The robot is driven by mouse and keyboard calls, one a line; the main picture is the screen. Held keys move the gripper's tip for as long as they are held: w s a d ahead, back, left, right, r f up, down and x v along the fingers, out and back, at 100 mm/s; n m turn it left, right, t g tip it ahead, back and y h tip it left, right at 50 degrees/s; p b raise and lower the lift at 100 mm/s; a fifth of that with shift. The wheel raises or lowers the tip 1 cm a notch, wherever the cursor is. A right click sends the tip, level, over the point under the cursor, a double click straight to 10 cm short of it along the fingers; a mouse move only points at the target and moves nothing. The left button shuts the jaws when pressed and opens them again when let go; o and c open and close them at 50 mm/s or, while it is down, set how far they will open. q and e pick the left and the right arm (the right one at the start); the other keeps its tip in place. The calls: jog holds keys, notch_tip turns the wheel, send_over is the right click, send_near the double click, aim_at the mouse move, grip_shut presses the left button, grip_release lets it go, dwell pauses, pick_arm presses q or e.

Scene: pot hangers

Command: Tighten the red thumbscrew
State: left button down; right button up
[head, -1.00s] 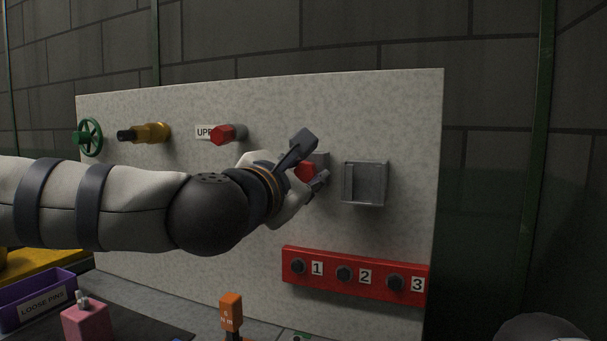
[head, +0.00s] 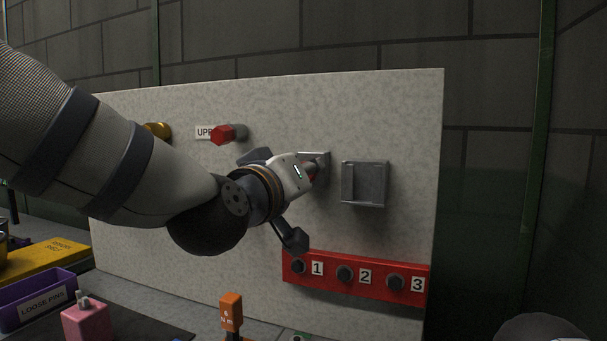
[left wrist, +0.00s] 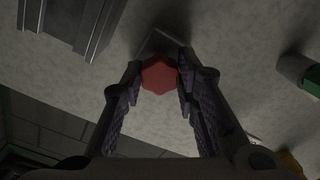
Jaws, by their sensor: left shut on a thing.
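The red thumbscrew (head: 313,171) is on the upright speckled panel (head: 260,220), against a grey block (head: 318,157). My left gripper mostly hides it in the head view. In the left wrist view the red hexagonal head (left wrist: 159,75) lies between the two fingers. My left gripper (left wrist: 160,82) is shut on it, one finger on each side. In the head view my left gripper (head: 308,172) faces the panel at the thumbscrew. A second red hexagonal knob (head: 223,135) is up and left, beside a partly hidden label reading "UPP".
A grey box fixture (head: 365,184) is just right of the thumbscrew. Below is a red strip (head: 330,276) with knobs numbered 1 to 3. An orange tool (head: 231,312), a pink block (head: 86,321) and a purple bin (head: 38,298) stand in front of the panel.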

pick_arm(q)
jog(key=c, duration=1.2)
grip_release()
jog(key=n, duration=0.6)
jog(key=shift+f, duration=0.1)
grip_shut()
jog(key=m, duration=0.2)
jog(key=shift+m, duration=0.4)
grip_release()
